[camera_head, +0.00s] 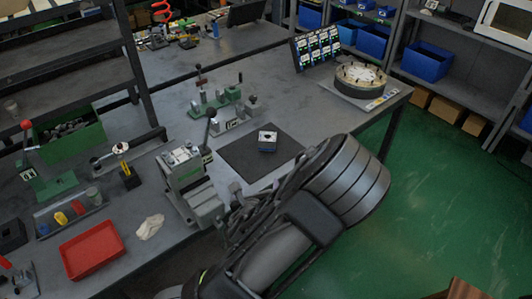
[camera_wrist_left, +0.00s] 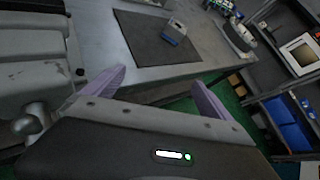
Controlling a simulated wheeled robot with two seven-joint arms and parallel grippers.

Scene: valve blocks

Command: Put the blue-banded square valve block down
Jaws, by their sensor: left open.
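The square valve block (camera_head: 267,141) sits on the dark square mat (camera_head: 236,152) on the grey workbench. It is a small metal block with a dark hole in its top and blue around its lower part. In the left wrist view the block (camera_wrist_left: 174,31) rests on the mat (camera_wrist_left: 140,28), its blue band facing the camera. My left gripper (camera_wrist_left: 155,90) is open and empty, its two purple-grey fingers apart and clear of the block. In the head view my left arm covers the bench's front edge near the mat. My right gripper is not in view.
A grey vise-like machine (camera_head: 188,180) stands left of the mat, and green-based presses (camera_head: 216,103) stand behind it. A round fixture (camera_head: 360,76) stands at the bench's right end. A red tray (camera_head: 92,250) and a white cloth (camera_head: 149,227) lie at the left.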

